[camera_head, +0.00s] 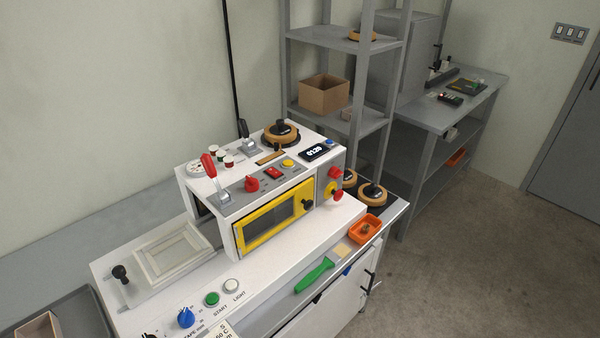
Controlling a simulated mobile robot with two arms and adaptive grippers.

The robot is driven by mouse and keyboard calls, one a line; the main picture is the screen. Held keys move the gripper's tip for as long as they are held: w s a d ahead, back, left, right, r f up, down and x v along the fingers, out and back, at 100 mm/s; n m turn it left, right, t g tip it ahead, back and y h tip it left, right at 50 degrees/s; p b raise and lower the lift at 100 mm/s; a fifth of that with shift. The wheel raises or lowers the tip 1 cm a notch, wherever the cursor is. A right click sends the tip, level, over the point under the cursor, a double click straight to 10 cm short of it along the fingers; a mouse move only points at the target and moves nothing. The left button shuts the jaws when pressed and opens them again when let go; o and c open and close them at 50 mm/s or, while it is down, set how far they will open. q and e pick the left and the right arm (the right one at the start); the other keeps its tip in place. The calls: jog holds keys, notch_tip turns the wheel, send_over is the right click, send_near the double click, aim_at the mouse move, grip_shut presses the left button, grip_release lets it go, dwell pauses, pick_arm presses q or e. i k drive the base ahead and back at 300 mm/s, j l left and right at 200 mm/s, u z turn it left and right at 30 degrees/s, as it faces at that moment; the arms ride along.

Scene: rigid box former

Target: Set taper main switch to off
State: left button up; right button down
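A white box-forming machine (330,225) stands in the camera_head view with a raised unit on top. On that unit's top panel are a red-handled lever (209,165), a red knob (252,184), a small red switch (273,173) and a yellow button (288,163). A dark-handled lever (244,130) stands farther back, beside a tape roll (281,133). I cannot read which control is the taper main switch, or its position. A small display (314,153) shows digits. Neither of my grippers is in view.
A yellow-framed window (272,218) faces front, with red knobs (335,172) at its right. Shelving (348,44) stands behind. Open floor (460,260) lies at right.

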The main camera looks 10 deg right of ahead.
aim_at(335, 172)
jog(key=i+l+u, duration=0.15)
jog(key=l+u, duration=0.2)
jog(key=l, duration=0.15)
jog(key=i+l+u, duration=0.1)
jog(key=l+u, duration=0.25)
jog(key=l, duration=0.2)
jog(key=l+u, duration=0.4)
jog(key=l, duration=0.15)
